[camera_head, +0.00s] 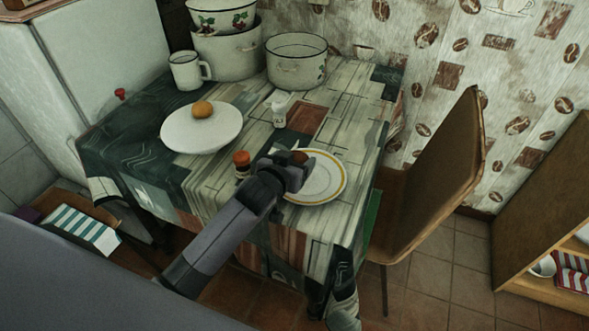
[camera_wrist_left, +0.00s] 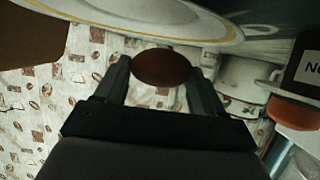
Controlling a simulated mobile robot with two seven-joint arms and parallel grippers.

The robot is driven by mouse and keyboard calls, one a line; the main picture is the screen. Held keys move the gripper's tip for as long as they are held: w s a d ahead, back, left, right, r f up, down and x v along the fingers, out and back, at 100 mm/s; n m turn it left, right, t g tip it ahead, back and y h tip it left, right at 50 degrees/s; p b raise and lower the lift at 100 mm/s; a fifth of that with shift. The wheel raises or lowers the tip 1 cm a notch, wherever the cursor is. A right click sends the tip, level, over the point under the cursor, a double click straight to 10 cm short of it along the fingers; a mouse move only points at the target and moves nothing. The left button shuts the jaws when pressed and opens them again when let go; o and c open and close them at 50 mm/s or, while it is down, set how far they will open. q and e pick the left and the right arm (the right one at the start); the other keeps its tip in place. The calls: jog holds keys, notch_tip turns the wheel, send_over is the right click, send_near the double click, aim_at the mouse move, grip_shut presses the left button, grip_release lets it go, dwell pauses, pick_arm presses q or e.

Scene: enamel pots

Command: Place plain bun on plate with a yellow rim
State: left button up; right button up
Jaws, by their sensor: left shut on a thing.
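My left gripper (camera_head: 291,168) reaches over the table from the lower left. It is shut on a smooth brown plain bun (camera_wrist_left: 163,67), which sits between the two fingers in the left wrist view. In the head view the bun (camera_head: 301,157) is mostly hidden by the gripper. The white plate with a yellow rim (camera_head: 322,192) lies under and beside the gripper near the table's right edge; its rim also crosses the top of the wrist view (camera_wrist_left: 150,29). I cannot tell the bun's height above the plate. My right gripper is not in view.
A plain white plate (camera_head: 182,136) holds an orange-brown bun (camera_head: 203,109). A red-capped jar (camera_head: 242,164) stands left of my gripper. A small white container (camera_head: 279,107), a mug (camera_head: 186,71) and enamel pots (camera_head: 297,66) stand behind. A chair (camera_head: 433,180) is at the right.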

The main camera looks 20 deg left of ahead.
pick_arm(q)
jog(key=shift+f, duration=1.35)
jog(key=shift+f, duration=0.1)
jog(key=shift+f+b, duration=0.5)
jog(key=shift+f, duration=0.05)
jog(key=o, duration=0.8)
jog(key=shift+s+f, duration=0.1)
